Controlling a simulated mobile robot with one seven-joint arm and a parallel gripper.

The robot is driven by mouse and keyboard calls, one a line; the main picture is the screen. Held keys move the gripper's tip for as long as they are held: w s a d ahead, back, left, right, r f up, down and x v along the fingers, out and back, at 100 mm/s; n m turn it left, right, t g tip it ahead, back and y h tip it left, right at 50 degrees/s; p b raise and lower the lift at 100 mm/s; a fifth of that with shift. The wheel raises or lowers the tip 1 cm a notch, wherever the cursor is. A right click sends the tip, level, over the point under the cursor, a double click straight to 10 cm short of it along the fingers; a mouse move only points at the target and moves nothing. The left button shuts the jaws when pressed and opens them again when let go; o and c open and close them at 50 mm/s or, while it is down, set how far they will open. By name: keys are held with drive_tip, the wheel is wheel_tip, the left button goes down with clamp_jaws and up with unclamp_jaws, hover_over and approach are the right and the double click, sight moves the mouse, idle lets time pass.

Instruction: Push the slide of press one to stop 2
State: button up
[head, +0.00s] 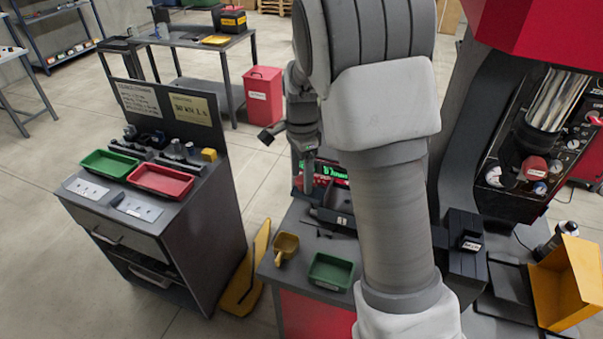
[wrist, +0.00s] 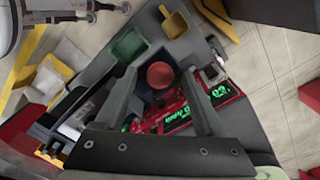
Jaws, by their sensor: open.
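My gripper (wrist: 158,78) is open in the wrist view, its two grey fingers spread on either side of a round red knob (wrist: 160,75). The knob looks to lie between or beyond the fingertips; I cannot tell whether they touch it. Beside it is a red unit with green lit displays (wrist: 178,115). In the head view my gripper (head: 308,165) hangs above the bench, partly behind my arm, and the red unit with its green display (head: 335,174) shows close by. I cannot clearly make out the slide of press one or its stops; my arm hides part of the bench.
A green tray (head: 331,271) and a yellow scoop (head: 286,245) stand on the near bench. A large red and black machine with gauges (head: 535,165) stands at right, beside a yellow bin (head: 568,283).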

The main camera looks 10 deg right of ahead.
clamp_jaws()
idle(0.4)
idle(1.0)
